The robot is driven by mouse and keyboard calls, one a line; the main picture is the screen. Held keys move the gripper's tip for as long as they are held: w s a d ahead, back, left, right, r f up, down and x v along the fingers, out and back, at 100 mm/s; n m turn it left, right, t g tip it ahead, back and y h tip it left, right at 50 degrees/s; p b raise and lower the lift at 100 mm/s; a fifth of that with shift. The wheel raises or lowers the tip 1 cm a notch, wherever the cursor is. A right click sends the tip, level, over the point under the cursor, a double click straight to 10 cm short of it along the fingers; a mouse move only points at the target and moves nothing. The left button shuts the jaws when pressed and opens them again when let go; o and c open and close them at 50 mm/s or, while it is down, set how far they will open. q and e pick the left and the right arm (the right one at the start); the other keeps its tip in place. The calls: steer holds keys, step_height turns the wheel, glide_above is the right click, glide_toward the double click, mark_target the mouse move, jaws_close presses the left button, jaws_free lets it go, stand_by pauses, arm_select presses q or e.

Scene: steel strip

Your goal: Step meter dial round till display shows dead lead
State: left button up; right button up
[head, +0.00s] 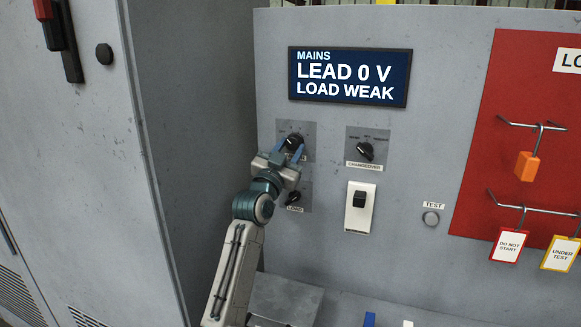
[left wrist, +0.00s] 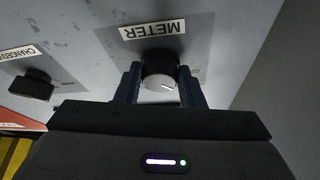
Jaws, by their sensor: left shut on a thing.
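The display (head: 350,77) on the grey panel reads "MAINS", "LEAD 0 V", "LOAD WEAK". The meter dial (head: 294,141) is a round black knob on a grey plate below the display's left end. My left gripper (head: 293,152) reaches up to it from below, its fingers on either side of the knob. In the left wrist view the dial (left wrist: 159,72) sits between the two fingertips (left wrist: 158,82), under an upside-down "METER" label (left wrist: 152,31). A pale mark shows on the knob's face. My right gripper is not in view.
A changeover knob (head: 366,150) is right of the meter dial, and a load knob (head: 294,198) is below it. A red lockout board (head: 480,180) holds tags and an orange padlock.

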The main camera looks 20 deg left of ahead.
arm_select(q)
steer(key=m+b, duration=0.1)
steer(key=m+h+b, duration=0.1)
steer(key=b, duration=0.1)
steer(key=m+b, duration=0.1)
steer(key=m, duration=0.1)
steer(key=shift+a+f+g+h+b, duration=0.2)
steer(key=shift+f+g+h+b, duration=0.1)
steer(key=shift+g+h, duration=0.1)
steer(key=shift+r+m+g+h+b, duration=0.15)
steer(key=shift+m+g+h+b, duration=0.15)
steer(key=shift+m+b, duration=0.35)
steer(key=shift+r+m+g+h+b, duration=0.25)
steer(key=shift+m+b, duration=0.2)
steer(key=shift+m, duration=0.4)
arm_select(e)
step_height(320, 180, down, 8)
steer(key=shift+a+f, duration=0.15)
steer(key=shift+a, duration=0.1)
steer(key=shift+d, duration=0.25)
arm_select(q)
steer(key=o, duration=1)
